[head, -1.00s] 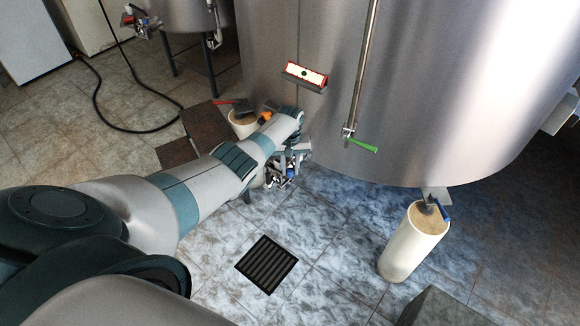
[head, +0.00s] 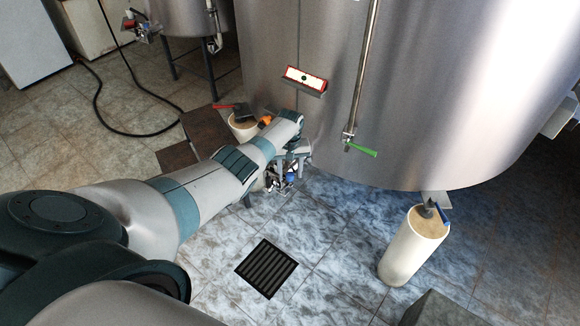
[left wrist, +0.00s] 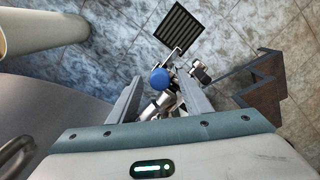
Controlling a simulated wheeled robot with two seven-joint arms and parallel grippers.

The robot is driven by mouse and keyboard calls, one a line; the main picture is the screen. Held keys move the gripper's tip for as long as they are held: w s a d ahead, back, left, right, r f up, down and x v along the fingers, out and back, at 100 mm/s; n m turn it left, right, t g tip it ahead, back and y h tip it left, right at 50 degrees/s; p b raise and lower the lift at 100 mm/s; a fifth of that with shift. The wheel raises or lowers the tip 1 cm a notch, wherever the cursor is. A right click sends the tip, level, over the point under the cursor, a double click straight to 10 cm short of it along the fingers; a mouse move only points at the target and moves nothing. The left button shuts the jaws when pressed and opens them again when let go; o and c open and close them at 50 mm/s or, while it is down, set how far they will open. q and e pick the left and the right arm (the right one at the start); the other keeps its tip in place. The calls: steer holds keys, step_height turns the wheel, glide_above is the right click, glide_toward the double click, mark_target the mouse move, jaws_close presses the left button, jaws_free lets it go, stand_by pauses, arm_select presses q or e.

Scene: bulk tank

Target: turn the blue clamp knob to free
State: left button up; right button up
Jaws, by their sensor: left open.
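The blue clamp knob (left wrist: 159,78) is a round blue cap on a metal clamp and valve fitting (left wrist: 172,98). In the left wrist view it lies between the fingertips of my left gripper (left wrist: 160,84), which is open with a finger on either side. I cannot tell whether the fingers touch it. In the head view the knob (head: 290,178) is a small blue spot beside my left gripper (head: 293,166), low by the tank, and my arm partly hides the fitting. My right gripper is not in view.
The large steel tank (head: 440,90) rises close behind. A green-handled valve (head: 360,149) hangs on its pipe. A white pedestal (head: 407,250) stands at right. A floor drain (head: 266,267) lies in front, with open tiles around it.

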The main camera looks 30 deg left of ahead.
mark_target(290, 174)
arm_select(q)
steer(key=shift+r, duration=0.1)
steer(key=shift+r+p, duration=0.3)
steer(key=shift+r, duration=0.55)
step_height(290, 174, up, 16)
steer(key=b, duration=0.1)
steer(key=shift+f+b, duration=0.25)
steer(key=shift+b, duration=0.1)
